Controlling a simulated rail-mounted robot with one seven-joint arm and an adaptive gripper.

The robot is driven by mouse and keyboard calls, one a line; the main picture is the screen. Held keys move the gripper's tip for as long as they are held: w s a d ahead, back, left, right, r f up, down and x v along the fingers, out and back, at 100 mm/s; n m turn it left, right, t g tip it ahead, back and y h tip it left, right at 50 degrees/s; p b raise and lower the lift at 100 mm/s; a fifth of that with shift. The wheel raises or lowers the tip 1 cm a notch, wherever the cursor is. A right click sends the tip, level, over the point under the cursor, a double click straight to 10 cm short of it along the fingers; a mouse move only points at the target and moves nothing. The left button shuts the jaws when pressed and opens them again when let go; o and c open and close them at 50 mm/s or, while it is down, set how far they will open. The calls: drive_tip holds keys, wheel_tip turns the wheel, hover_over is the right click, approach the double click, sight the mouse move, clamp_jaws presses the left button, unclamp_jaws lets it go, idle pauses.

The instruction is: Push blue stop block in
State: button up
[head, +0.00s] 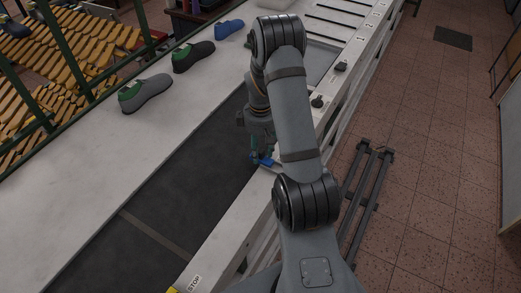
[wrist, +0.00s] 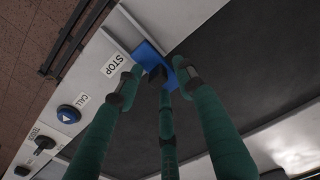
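The blue stop block (wrist: 150,57) sits at the inner edge of the white rail beside the STOP label (wrist: 115,64), and part of it extends over the dark belt (wrist: 250,70). My gripper (wrist: 158,72) has green fingers with dark tips. The tips are at the block and overlap it in the wrist view, with blue showing between them; contact cannot be made out. In the head view the block (head: 265,160) is a small blue patch beneath my gripper (head: 258,150), partly hidden by it and my arm.
A blue button (wrist: 68,114) beside the CALL label and a black knob (wrist: 44,143) stand on the rail. Grey (head: 145,92), black (head: 193,56) and blue (head: 229,29) shoe lasts stand on the white surface across the belt. The nearer belt (head: 150,225) is clear.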

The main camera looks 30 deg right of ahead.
sight(261, 151)
wheel_tip(261, 151, up, 12)
idle(0.6)
wheel_tip(261, 151, down, 12)
drive_tip(key=shift+s+f, duration=0.1)
drive_tip(key=shift+s+d, duration=0.45)
drive_tip(key=shift+s, duration=0.25)
idle(0.4)
